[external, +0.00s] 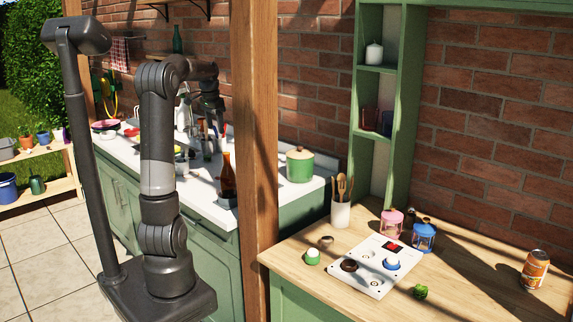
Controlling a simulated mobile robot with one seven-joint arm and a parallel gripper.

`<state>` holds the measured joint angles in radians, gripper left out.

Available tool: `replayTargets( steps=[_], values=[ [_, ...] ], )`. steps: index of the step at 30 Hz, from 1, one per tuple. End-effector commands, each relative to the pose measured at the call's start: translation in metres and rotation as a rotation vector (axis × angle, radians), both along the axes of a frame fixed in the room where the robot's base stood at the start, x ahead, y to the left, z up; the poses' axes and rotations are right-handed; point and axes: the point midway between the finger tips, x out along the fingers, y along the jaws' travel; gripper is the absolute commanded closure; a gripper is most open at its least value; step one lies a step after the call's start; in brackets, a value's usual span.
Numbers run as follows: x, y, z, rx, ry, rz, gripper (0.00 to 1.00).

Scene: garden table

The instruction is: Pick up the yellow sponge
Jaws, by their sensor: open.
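My arm reaches over the white counter (222,212) by the sink, and my gripper (214,128) is at its far end, small in the external view. The gripper is open and points down above the back of the counter. I cannot clearly make out the yellow sponge. A small yellowish patch (179,150) shows beside my arm on the sink counter, but it is too small and too covered by the arm to identify. The gap between the gripper and this patch cannot be judged.
A brown bottle (228,178) and a green pot (300,165) stand on the sink counter. Bowls (106,126) are at its far left. A wooden post (255,150) separates it from the wooden counter (470,285), which holds a white panel (370,266), lanterns and a can.

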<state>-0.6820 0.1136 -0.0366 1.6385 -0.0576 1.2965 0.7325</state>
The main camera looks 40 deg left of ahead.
Motion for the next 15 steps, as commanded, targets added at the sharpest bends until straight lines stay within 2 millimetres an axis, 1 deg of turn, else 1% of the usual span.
replayTargets(
  steps=[1, 2, 3, 5, 6, 7, 8, 9, 11, 12, 14, 15],
  values=[
    [0.008, 0.027, -0.002, -0.011, -0.012, 0.014, 0.34],
    [0.012, 0.042, -0.003, -0.014, -0.021, 0.016, 0.34],
    [0.016, 0.061, -0.005, -0.022, -0.034, 0.019, 0.34],
    [0.021, 0.091, -0.008, -0.029, -0.053, 0.026, 0.34],
    [0.024, 0.111, -0.010, -0.035, -0.068, 0.029, 0.34],
    [0.025, 0.127, -0.013, -0.038, -0.077, 0.032, 0.34],
    [0.025, 0.142, -0.016, -0.041, -0.088, 0.034, 0.34],
    [0.025, 0.163, -0.019, -0.044, -0.103, 0.037, 0.34],
    [0.022, 0.194, -0.026, -0.047, -0.125, 0.043, 0.34],
    [0.019, 0.215, -0.031, -0.049, -0.141, 0.048, 0.34],
    [0.013, 0.246, -0.039, -0.049, -0.164, 0.052, 0.34],
    [0.007, 0.267, -0.045, -0.049, -0.180, 0.056, 0.34]
  ],
)
